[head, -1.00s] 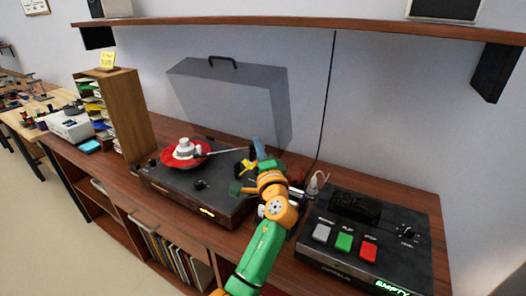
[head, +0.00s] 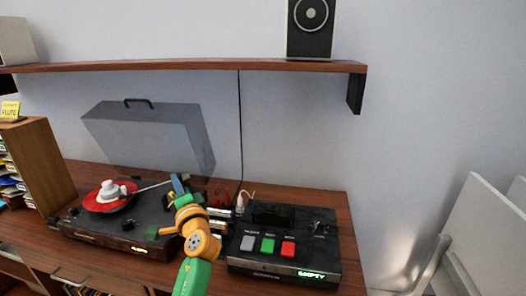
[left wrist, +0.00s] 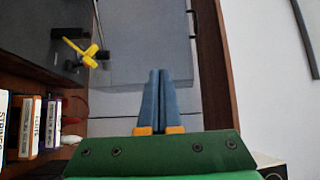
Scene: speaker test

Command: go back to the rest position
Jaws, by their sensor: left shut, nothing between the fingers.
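My left gripper (head: 178,186) is in the head view, on its green and orange arm, in front of the right end of the turntable (head: 125,222). In the left wrist view its two blue fingers (left wrist: 155,100) lie together, shut, with nothing between them. A yellow piece (left wrist: 82,52) shows left of the fingers in the left wrist view, apart from them. A red disc (head: 104,200) with a white piece (head: 112,190) on it sits on the turntable. My right gripper is in neither view.
A black box with grey, green and red buttons (head: 285,250) stands right of my arm, its display reading "EMPTY". A grey translucent cover (head: 150,135) stands behind the turntable. A shelf (head: 200,66) with a speaker (head: 311,28) hangs above.

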